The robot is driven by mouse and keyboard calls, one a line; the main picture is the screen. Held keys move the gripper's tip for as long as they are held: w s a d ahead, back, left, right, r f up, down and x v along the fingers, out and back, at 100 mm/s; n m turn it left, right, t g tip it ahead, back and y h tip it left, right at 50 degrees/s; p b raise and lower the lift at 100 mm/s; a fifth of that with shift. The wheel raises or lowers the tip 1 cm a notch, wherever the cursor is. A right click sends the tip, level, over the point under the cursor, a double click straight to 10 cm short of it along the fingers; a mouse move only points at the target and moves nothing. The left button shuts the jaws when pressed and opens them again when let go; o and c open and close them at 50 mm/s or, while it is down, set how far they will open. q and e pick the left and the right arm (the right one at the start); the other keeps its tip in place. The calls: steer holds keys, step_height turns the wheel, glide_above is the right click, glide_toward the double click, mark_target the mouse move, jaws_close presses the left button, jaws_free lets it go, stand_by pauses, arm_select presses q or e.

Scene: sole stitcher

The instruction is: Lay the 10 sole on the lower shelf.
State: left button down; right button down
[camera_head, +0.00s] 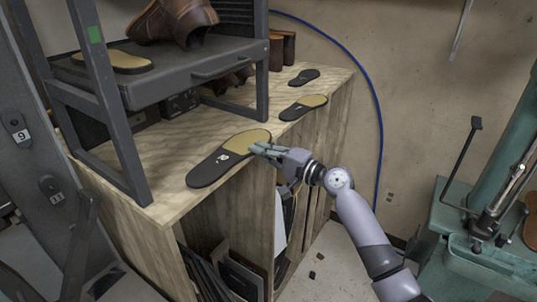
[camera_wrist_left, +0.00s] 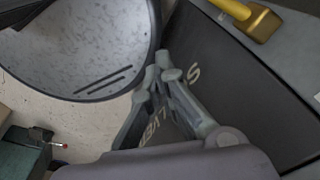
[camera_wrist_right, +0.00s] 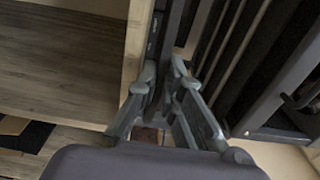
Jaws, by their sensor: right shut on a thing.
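My right gripper (camera_head: 262,149) is shut on the tan end of a black-and-tan sole (camera_head: 208,168) with a white mark too small to read. The sole is over the front edge of the wooden cabinet top (camera_head: 175,190); I cannot tell whether it touches the wood. In the right wrist view, the fingers (camera_wrist_right: 160,80) close on a thin dark strip, seen edge-on. A grey rack shelf (camera_head: 165,77) stands on the cabinet at left and holds a brown shoe (camera_head: 175,20) and another sole (camera_head: 115,61). My left gripper (camera_wrist_left: 161,72) looks shut and empty.
Two more soles (camera_head: 304,106) (camera_head: 303,77) lie further back along the cabinet's right edge. Brown shoes (camera_head: 283,47) stand behind the rack. Tags reading 9 (camera_head: 18,131) and 11 (camera_head: 52,188) hang on a grey frame at left. A green machine (camera_head: 475,250) stands at right.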

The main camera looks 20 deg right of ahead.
steer(key=shift+f, duration=0.35)
steer(key=shift+s, duration=0.1)
steer(key=c, duration=1.7)
jaws_free()
steer(key=shift+o, duration=0.2)
steer(key=v, duration=1.2)
steer(key=shift+d, duration=0.1)
